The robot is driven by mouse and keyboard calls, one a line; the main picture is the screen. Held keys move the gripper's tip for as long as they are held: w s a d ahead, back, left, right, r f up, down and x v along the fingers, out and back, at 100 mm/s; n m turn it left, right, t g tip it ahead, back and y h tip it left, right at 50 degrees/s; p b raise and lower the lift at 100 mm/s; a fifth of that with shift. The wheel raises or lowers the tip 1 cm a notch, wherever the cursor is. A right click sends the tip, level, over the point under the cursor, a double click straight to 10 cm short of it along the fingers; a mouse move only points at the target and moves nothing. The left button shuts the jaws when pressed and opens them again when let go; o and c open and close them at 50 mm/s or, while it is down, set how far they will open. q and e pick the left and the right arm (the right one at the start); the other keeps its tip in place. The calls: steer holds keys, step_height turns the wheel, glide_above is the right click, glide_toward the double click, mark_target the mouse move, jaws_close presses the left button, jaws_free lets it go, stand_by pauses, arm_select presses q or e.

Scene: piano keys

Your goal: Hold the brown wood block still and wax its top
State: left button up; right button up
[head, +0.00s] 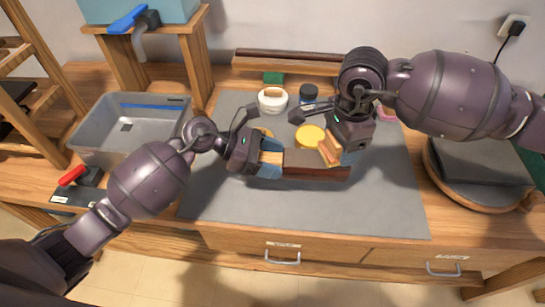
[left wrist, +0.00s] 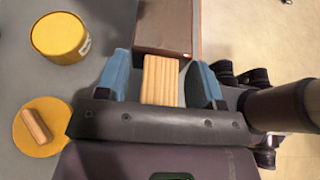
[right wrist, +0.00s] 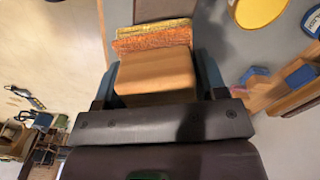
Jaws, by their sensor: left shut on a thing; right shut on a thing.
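The brown wood block (head: 315,172) lies lengthwise near the front of the grey mat. It also shows in the left wrist view (left wrist: 163,25). My left gripper (head: 269,158) is at its left end, where a paler wood piece (left wrist: 160,80) shows between the blue fingers. My right gripper (head: 343,152) is shut on a wooden applicator (right wrist: 155,75) with an orange and yellow pad (right wrist: 152,38). The applicator is tilted over the right part of the block. Whether the pad touches the top is hard to tell.
A yellow tin (head: 311,136) and a yellow lid (left wrist: 42,130) with a small wood stick lie behind the block. A white jar (head: 272,98) and dark jar (head: 309,94) stand farther back. A grey bin (head: 130,135) is left. The mat's front (head: 300,210) is clear.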

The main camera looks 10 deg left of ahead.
mark_target(272, 191)
arm_select(q)
steer(key=shift+f, duration=4.7)
steer(key=shift+f, duration=0.25)
steer(key=shift+f, duration=0.15)
arm_select(e)
steer(key=shift+s+a+f, duration=0.1)
steer(key=shift+a+f, duration=1.65)
steer(key=shift+a, duration=0.2)
steer(key=shift+s+a+f, duration=0.1)
steer(key=shift+a+f, duration=1.65)
steer(key=shift+a, duration=0.2)
arm_select(q)
steer(key=shift+s, duration=0.1)
arm_select(e)
steer(key=shift+w+f, duration=0.1)
steer(key=shift+f, duration=1.85)
steer(key=shift+d+f, duration=0.1)
steer(key=shift+f, duration=0.5)
